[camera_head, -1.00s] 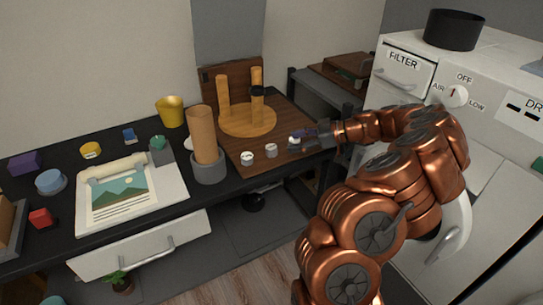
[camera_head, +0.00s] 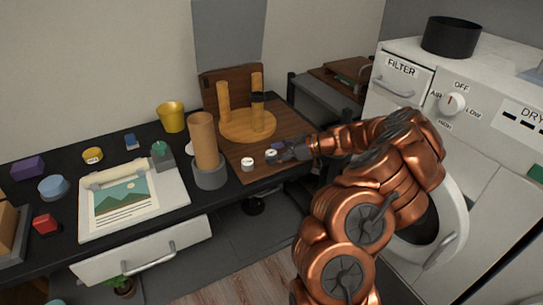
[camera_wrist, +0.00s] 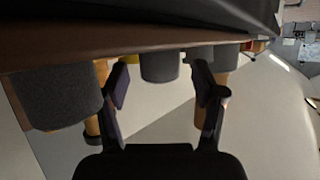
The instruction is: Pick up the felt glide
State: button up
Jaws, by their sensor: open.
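Small round felt glides with pale tops and grey sides stand on the brown board in the head view. One glide (camera_head: 247,164) is apart to the left. Another glide (camera_head: 271,156) is right at the fingertips of my gripper (camera_head: 282,153). In the wrist view, which looks upside down, a grey glide (camera_wrist: 160,66) shows between and beyond the two open fingers of my gripper (camera_wrist: 161,84). A larger-looking, nearer grey glide (camera_wrist: 55,98) is outside the left finger. My gripper is open and empty. The third glide is hidden behind my arm in the head view.
The brown board (camera_head: 290,126) bears a round wooden stand (camera_head: 238,130) with posts. An orange tube (camera_head: 204,140) in a grey base stands to the left. A yellow cup (camera_head: 171,117) and print (camera_head: 122,207) lie farther left. A white dryer (camera_head: 480,125) is right.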

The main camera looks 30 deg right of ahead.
aim_at(275, 153)
jog(key=shift+c, duration=0.3)
jog(key=c, duration=1)
jog(key=shift+r, duration=0.1)
jog(key=shift+r+b, duration=0.5)
jog(key=shift+r, duration=1.2)
jog(key=shift+s+a, duration=0.35)
jog(key=shift+s, duration=0.2)
jog(key=shift+s+a, duration=0.3)
jog(key=shift+s, duration=0.2)
jog(key=s+a+b, duration=0.1)
jog(key=s+a, duration=0.2)
jog(key=s, duration=0.2)
jog(key=s+a+r+b, duration=0.1)
jog(key=s+a+b, duration=0.1)
jog(key=s+a, duration=0.2)
jog(key=s, duration=0.2)
jog(key=shift+s+r, duration=0.2)
jog(key=shift+s, duration=0.1)
